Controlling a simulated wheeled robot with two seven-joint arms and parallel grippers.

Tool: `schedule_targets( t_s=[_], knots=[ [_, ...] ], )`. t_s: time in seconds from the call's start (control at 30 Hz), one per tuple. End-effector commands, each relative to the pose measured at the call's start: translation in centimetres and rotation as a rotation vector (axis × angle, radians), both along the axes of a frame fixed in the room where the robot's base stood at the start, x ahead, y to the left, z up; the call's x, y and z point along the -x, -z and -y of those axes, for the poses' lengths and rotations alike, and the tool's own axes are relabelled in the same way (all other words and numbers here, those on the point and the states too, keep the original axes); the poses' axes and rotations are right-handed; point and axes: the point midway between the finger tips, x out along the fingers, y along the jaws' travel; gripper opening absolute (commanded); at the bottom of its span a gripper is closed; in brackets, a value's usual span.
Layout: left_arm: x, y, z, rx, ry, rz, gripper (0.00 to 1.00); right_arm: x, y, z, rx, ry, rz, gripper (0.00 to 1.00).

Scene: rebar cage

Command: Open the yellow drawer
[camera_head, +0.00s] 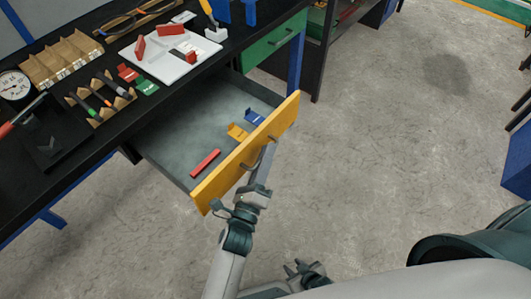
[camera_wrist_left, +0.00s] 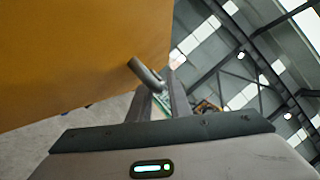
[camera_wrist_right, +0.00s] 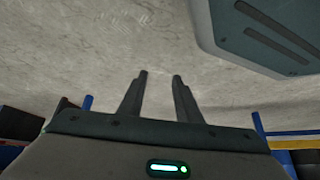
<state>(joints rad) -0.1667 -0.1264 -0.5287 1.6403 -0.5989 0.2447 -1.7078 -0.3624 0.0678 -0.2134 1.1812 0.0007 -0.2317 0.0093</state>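The yellow drawer (camera_head: 246,155) under the black workbench is pulled out, and its grey inside shows. A curved metal handle (camera_head: 262,154) is on its yellow front. My left gripper (camera_head: 264,166) is at this handle. In the left wrist view the handle (camera_wrist_left: 146,74) runs in between the close-set fingers (camera_wrist_left: 163,92), which are shut on it; the yellow front (camera_wrist_left: 75,60) fills the upper left. My right gripper (camera_head: 303,267) is low in the head view. In the right wrist view its fingers (camera_wrist_right: 160,82) are apart with nothing between them.
In the drawer lie a red bar (camera_head: 205,163), a yellow piece (camera_head: 237,132) and a blue piece (camera_head: 255,117). The workbench (camera_head: 60,185) holds a white tray (camera_head: 150,66), a gauge (camera_head: 13,86) and tools. A green drawer (camera_head: 270,43) is closed behind.

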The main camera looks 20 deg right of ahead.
Motion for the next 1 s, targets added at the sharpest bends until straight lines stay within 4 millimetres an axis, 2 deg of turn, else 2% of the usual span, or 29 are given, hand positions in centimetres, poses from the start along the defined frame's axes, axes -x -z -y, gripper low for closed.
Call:
schedule_targets(
  t_s=[0.33, 0.53, 0.77, 1.0],
  knots=[
    [0.1, 0.0, -0.1, 0.001, 0.0, 0.001, 0.17, 0.4, 0.3, 0.1, 0.002, 0.0, -0.009, 0.31],
    [1.1, 0.3, -0.8, 0.002, 0.0, 0.001, 0.17, 0.4, 0.6, 0.2, 0.004, 0.0, -0.016, 0.31],
    [3.8, 1.2, -2.7, 0.001, 0.0, -0.001, 0.17, 0.6, 0.9, 0.9, 0.017, 0.009, -0.052, 0.31],
    [7.8, 2.3, -5.5, 0.0, 0.0, -0.001, 0.17, 1.4, 1.7, 1.8, 0.035, 0.015, -0.113, 0.31]
  ],
)
